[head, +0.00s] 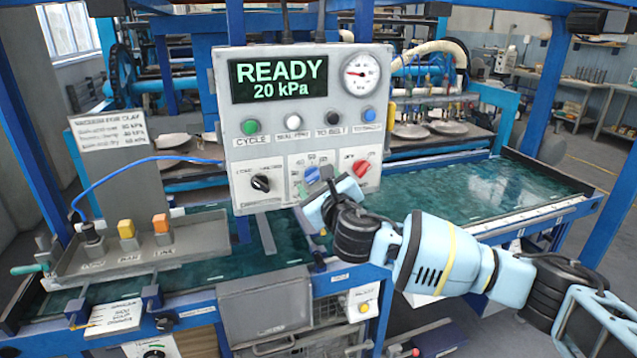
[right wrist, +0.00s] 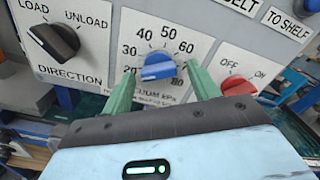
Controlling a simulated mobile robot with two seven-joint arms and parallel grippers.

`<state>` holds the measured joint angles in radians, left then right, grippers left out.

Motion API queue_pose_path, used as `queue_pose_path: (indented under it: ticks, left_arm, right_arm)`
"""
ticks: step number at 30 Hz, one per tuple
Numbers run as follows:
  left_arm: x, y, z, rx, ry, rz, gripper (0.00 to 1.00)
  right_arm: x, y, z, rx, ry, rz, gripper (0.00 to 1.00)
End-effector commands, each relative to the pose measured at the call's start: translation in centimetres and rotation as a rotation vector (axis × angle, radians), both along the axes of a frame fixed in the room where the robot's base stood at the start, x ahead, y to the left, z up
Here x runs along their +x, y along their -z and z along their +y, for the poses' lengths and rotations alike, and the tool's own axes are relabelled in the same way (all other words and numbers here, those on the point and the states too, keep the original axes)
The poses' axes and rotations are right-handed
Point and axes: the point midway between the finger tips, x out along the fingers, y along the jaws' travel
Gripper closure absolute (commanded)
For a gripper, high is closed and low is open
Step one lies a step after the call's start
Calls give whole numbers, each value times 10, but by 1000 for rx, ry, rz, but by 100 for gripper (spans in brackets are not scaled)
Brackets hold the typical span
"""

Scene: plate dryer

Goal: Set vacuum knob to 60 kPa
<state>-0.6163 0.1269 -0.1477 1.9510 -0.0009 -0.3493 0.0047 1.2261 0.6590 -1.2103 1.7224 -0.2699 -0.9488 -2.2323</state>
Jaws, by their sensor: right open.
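The blue vacuum knob (right wrist: 158,67) sits on a white dial plate in the right wrist view, with numbers from 20 to 80 around it and 60 at its upper right. Its grip bar lies nearly level; I cannot tell its pointer end. It also shows in the head view (head: 312,174), partly covered. The display (head: 277,79) reads READY, 20 kPa. My right gripper (right wrist: 160,72) is open, its green fingers on either side of the knob; contact is not clear. In the head view my right gripper (head: 311,191) is at the panel's lower part. My left gripper is out of view.
The black direction knob (right wrist: 54,42) is left of the dial and the red off/on knob (right wrist: 238,85) is close on its right. A round gauge (head: 361,74) and a row of buttons, including a green one (head: 250,127), are higher on the panel.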

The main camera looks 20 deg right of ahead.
Motion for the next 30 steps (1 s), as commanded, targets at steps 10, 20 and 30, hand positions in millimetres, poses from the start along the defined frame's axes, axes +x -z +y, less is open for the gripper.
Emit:
queue_pose_path:
  ticks: [10, 20, 30]
  left_arm:
    - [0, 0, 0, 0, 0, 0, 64]
    - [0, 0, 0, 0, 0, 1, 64]
    - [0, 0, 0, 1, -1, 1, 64]
  right_arm:
    - [1, 0, 1, 0, -1, 0, 47]
    - [1, 0, 0, 0, -1, 0, 85]
    - [1, 1, 1, 69, -1, 4, 85]
